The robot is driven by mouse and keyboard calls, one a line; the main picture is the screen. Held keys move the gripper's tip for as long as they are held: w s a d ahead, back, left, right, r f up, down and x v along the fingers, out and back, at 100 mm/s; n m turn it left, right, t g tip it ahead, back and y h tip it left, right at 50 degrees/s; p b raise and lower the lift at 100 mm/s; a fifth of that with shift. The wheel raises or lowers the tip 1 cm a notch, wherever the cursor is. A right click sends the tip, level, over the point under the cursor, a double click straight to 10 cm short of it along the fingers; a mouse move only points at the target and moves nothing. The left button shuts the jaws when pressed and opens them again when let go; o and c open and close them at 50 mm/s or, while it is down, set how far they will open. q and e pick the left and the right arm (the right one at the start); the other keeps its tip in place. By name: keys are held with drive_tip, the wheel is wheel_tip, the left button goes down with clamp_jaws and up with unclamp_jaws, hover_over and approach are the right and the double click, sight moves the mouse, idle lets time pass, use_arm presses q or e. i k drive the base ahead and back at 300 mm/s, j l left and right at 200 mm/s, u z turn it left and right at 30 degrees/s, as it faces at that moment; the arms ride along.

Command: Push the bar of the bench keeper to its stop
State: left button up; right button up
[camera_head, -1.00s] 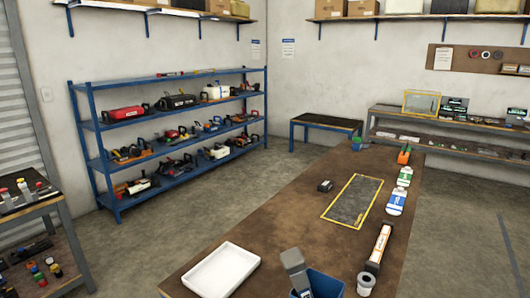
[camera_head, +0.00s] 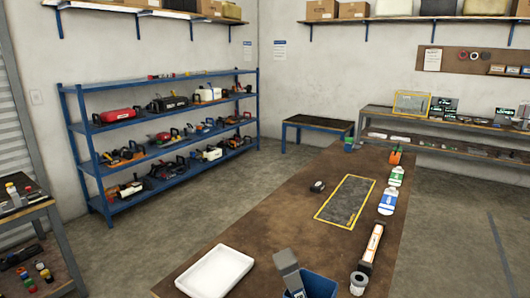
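I cannot tell for certain which thing is the bench keeper, and no bar can be made out clearly. A long narrow dark piece with a white label and an orange end (camera_head: 372,243) lies along the right edge of the brown bench (camera_head: 240,225). A small dark object (camera_head: 318,186) sits left of the yellow-edged grey mat (camera_head: 345,202); it is too small to make out. Neither of my grippers is in view.
A white tray (camera_head: 216,271) lies at the bench's near left. Green and blue labelled packs (camera_head: 388,200) line the right edge. The bench's middle left is clear.

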sight(349, 140)
drive_tip(key=i+j+u, duration=0.45)
drive_tip(key=j, duration=0.25)
drive_tip(key=i+j+u, duration=0.5)
drive_tip(key=j, duration=0.15)
drive_tip(key=i+j+u, duration=0.45)
drive_tip(key=i+j, duration=0.15)
drive_tip(key=i, duration=0.35)
drive_tip(key=i+j, duration=0.1)
drive_tip(key=i, duration=0.45)
drive_tip(key=i+l+z, duration=0.15)
drive_tip(key=i+z, duration=0.5)
drive_tip(key=z, duration=0.2)
drive_tip(key=i+z, duration=0.45)
drive_tip(key=i+j+z, duration=0.2)
drive_tip(key=z, duration=0.2)
drive_tip(key=i+l+z, duration=0.2)
drive_tip(key=i+z, duration=0.2)
drive_tip(key=i, duration=0.55)
drive_tip(key=i+z, duration=0.45)
drive_tip(key=i, duration=0.5)
